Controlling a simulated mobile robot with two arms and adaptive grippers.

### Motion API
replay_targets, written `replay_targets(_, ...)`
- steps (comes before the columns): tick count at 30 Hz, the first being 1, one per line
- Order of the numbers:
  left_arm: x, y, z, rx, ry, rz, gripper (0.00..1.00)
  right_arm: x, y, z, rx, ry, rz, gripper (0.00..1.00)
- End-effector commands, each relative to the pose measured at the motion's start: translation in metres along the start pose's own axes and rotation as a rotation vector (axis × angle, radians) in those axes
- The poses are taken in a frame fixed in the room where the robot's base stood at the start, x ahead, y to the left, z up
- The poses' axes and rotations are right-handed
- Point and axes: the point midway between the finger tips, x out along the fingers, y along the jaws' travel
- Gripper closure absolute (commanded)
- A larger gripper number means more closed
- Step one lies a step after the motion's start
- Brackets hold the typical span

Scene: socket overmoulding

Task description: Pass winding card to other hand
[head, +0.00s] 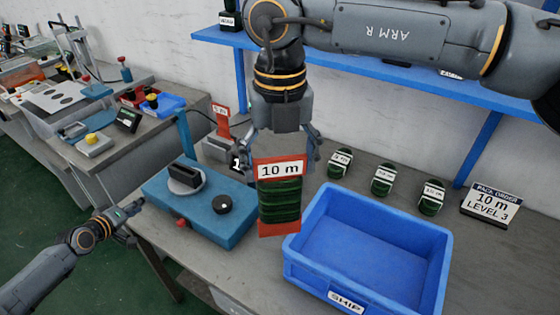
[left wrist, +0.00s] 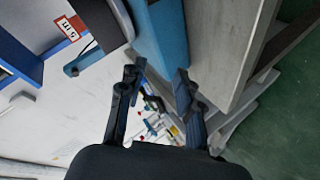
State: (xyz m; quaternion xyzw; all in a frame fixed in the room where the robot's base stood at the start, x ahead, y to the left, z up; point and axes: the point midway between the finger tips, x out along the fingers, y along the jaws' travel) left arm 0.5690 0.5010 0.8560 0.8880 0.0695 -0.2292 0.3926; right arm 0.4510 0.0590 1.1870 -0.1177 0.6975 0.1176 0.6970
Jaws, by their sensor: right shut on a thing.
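The winding card (head: 279,200) is a red-orange card marked "10 m" with dark green cord wound around it. My right gripper (head: 279,157) is shut on its top end and holds it upright in the middle of the head view, beside the blue bin. My left gripper (head: 134,208) is low at the left in the head view, beside the table edge and well apart from the card. In the left wrist view the left gripper's fingers (left wrist: 158,75) stand apart with nothing between them. The card does not show in that view.
A blue SHIP bin (head: 370,235) stands empty at right of the card. A blue winding machine (head: 200,203) sits left of it. Several green cord bundles (head: 383,180) and a pack order sign (head: 491,204) stand behind. A "5 m" card (head: 221,122) stands at the back.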

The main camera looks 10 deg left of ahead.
Motion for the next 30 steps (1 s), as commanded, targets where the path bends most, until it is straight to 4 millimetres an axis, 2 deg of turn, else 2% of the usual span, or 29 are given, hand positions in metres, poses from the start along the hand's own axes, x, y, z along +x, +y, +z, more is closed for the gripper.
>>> replay_targets(1,-0.002,-0.03,-0.004,0.105,0.035,-0.055,0.66,-0.001,0.0,0.0,0.0,-0.001,0.001,0.67)
replay_targets(5,-0.014,-0.1,-0.013,0.411,0.089,-0.198,0.66,-0.001,0.0,0.0,0.0,-0.001,0.001,0.67)
replay_targets(6,-0.018,-0.121,-0.01,0.5,0.089,-0.243,0.66,-0.001,0.0,0.0,0.0,-0.001,0.001,0.67)
replay_targets(8,-0.025,-0.151,0.001,0.617,0.071,-0.303,0.66,-0.001,0.0,0.0,0.0,-0.001,0.001,0.67)
replay_targets(10,-0.032,-0.181,0.024,0.713,0.03,-0.357,0.66,-0.001,0.0,0.0,0.0,-0.001,0.001,0.67)
replay_targets(14,-0.04,-0.221,0.081,0.791,-0.069,-0.413,0.66,-0.001,0.0,0.0,0.0,-0.001,0.001,0.67)
replay_targets(18,-0.049,-0.25,0.151,0.815,-0.186,-0.445,0.66,-0.001,0.0,0.0,0.0,-0.001,0.001,0.67)
replay_targets(20,-0.054,-0.259,0.181,0.82,-0.235,-0.453,0.66,-0.001,0.0,0.0,0.0,-0.001,0.001,0.67)
replay_targets(24,-0.068,-0.277,0.255,0.829,-0.354,-0.466,0.66,-0.001,0.0,0.0,0.0,-0.001,0.001,0.67)
replay_targets(30,-0.096,-0.29,0.359,0.845,-0.524,-0.467,0.66,-0.001,0.0,0.0,0.0,-0.001,0.001,0.67)
